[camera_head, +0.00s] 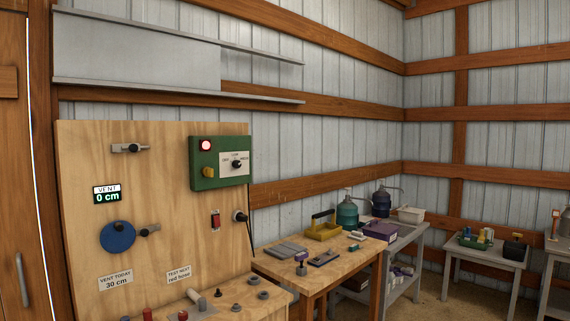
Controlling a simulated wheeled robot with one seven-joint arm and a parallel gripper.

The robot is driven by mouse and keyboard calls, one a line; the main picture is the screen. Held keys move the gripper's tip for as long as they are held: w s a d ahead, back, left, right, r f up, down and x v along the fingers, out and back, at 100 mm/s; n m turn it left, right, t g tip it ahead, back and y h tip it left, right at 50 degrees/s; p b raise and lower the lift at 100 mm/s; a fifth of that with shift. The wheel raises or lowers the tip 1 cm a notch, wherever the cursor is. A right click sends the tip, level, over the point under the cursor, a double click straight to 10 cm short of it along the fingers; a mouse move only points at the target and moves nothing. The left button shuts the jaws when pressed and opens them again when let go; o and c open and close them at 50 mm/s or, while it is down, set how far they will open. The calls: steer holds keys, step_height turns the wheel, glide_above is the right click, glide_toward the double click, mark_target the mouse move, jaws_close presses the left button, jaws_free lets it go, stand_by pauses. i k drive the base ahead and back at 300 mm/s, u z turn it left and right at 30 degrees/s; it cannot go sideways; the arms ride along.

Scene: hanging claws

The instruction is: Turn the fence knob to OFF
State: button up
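A green control box (203,182) is mounted on the upper right of an upright plywood panel. On its white label plate (228,172) sits a small black knob (236,164), which looks like the fence knob. Small words stand around the knob, too small to read surely, and I cannot tell which one it points at. A red lamp (206,145), looking lit, is at the box's upper left. A yellow knob (208,172) is below the lamp. My gripper is not in view.
The plywood panel (160,185) also carries a blue disc (118,237), a latch (130,148), a red switch (215,219) and a black plug (240,216). A ledge below holds several small parts. A wooden bench (278,263) with tools stands right. Space before the green box looks clear.

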mark_target(236, 163)
steer(key=z, duration=0.1)
steer(key=i, duration=1.9)
steer(key=u, duration=1.6)
steer(key=i, duration=0.65)
steer(key=u, duration=0.6)
